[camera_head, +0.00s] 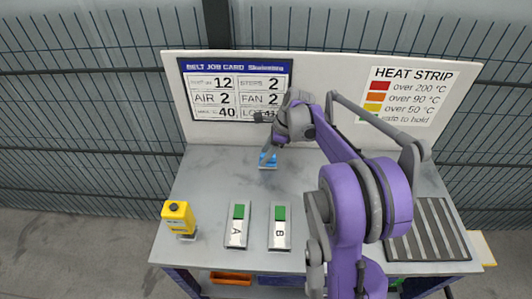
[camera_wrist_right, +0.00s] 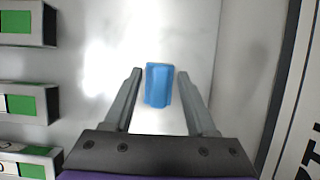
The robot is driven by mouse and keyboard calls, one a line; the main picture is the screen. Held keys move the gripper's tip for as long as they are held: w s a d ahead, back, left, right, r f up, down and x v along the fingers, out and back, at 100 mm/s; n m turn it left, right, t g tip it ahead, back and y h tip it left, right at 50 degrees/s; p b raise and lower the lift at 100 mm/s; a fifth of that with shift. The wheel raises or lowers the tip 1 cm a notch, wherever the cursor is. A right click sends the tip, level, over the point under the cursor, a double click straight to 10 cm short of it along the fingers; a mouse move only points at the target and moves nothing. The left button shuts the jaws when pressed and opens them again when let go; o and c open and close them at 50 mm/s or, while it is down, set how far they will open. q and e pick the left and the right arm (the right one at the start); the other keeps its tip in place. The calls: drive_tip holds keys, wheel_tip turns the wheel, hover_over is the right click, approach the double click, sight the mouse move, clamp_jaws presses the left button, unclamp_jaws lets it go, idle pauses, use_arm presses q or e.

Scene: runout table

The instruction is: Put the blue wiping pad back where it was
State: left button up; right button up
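The blue wiping pad (camera_head: 267,160) lies on the grey table top, toward the back and below the job card. In the right wrist view the pad (camera_wrist_right: 158,85) sits between the fingertips, with a gap on each side. My right gripper (camera_wrist_right: 158,78) is open around or just above the pad; its exact height over the table is hard to tell. In the head view the right gripper (camera_head: 270,148) reaches down at the pad and partly covers it. My left gripper is not in view.
Blocks marked A (camera_head: 237,232) and B (camera_head: 280,235) with green patches stand at the front. A yellow device (camera_head: 179,217) stands at front left, a dark slatted grate (camera_head: 428,230) at right. A back panel (camera_head: 340,75) closes the rear. The left-middle table is clear.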

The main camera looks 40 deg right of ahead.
drive_tip(key=v, duration=1.2)
drive_tip(key=shift+r+p, duration=0.2)
drive_tip(key=shift+p, duration=0.2)
drive_tip(key=shift+a, duration=0.1)
